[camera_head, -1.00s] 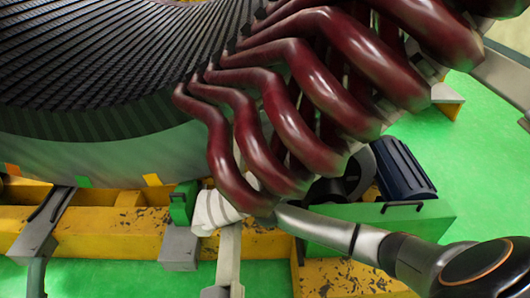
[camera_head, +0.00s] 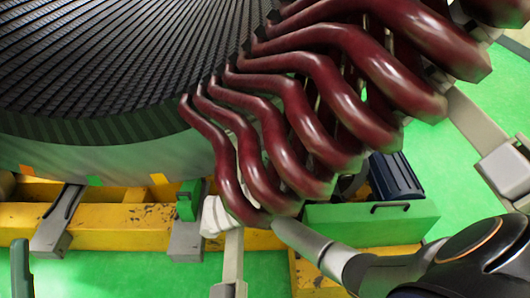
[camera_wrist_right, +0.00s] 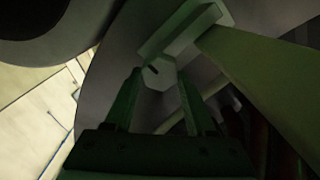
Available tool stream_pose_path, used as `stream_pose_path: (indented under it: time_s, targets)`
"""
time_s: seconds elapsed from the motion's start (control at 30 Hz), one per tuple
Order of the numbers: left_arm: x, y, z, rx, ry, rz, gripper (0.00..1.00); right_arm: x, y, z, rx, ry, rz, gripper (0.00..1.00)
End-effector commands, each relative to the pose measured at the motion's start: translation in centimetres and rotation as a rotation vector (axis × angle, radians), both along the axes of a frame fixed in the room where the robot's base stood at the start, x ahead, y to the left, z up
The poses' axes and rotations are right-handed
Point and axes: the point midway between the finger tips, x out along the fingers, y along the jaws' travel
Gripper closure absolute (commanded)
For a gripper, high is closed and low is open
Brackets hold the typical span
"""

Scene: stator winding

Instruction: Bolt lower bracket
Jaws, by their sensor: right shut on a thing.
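In the right wrist view, my right gripper (camera_wrist_right: 158,82) has its two dark fingers on either side of a pale hexagonal bolt head (camera_wrist_right: 159,73), which sits between the fingertips. A pale angled bracket (camera_wrist_right: 182,30) lies just above the bolt head, against a grey curved plate (camera_wrist_right: 120,45). This view is dark, so I cannot tell whether the bolt touches the bracket. In the head view, my right arm comes in from the lower right and passes behind the lowest dark red coil ends, which hide its gripper. My left gripper is not clearly seen.
Dark red coil ends (camera_head: 290,130) hang over my right arm, beside the large stator (camera_head: 120,130). A yellow beam (camera_head: 110,222) runs below. A green block (camera_head: 365,225) stands behind my arm. A dark upright thing (camera_head: 20,268) at lower left is unclear.

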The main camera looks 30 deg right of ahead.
Motion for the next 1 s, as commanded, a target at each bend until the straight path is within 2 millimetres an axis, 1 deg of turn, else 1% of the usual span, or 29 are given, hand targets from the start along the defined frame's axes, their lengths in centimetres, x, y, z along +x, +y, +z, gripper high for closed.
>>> stream_pose_path:
  time_s: [0.3, 0.5, 0.7, 1.0]
  targets:
    - [-0.03, -0.02, -0.1, 0.004, 0.007, 0.002, 0.5, -0.14, 0.0, -0.27, 0.168, -0.1, -0.002, 1.0]
    - [-0.02, -0.03, -0.22, 0.002, 0.009, 0.001, 0.5, -0.13, -0.03, -0.25, 0.245, -0.149, -0.001, 1.0]
    - [-0.01, -0.05, -0.26, 0.001, 0.011, 0.0, 0.5, -0.13, -0.1, -0.21, 0.283, -0.173, -0.003, 1.0]
    - [0.0, -0.08, -0.23, 0.0, 0.01, -0.001, 0.5, -0.12, -0.12, -0.18, 0.293, -0.179, -0.002, 1.0]
